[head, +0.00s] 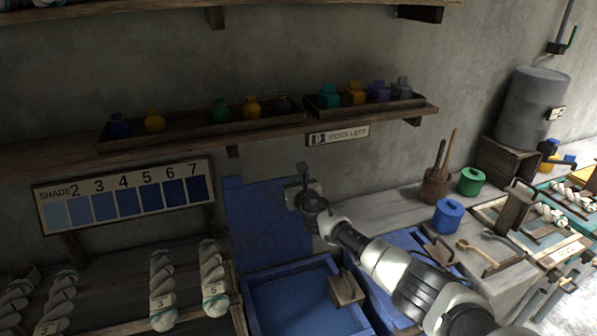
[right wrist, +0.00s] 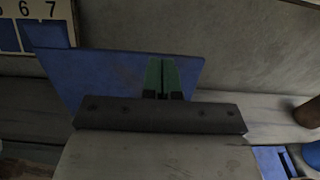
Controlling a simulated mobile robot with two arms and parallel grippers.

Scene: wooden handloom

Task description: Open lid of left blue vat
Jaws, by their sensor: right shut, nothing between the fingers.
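The left blue vat (head: 292,300) stands open below the shelf, with blue inside. Its flat blue lid (head: 262,225) stands raised, close to upright, at the vat's back edge near the wall. My right gripper (head: 303,172) is shut and empty by the lid's upper right part. In the right wrist view the shut green fingers (right wrist: 160,76) show in front of the lid (right wrist: 100,72); I cannot tell whether they touch it. A second blue vat (head: 405,240) lies to the right, partly hidden by my right arm. My left gripper is not in view.
A wooden block (head: 346,288) sits at the left vat's right rim. A shelf (head: 270,127) with several dye bottles hangs above. Twisted yarn skeins (head: 162,290) lie at the left below a shade chart (head: 128,195). A blue jar (head: 448,217) stands on the right.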

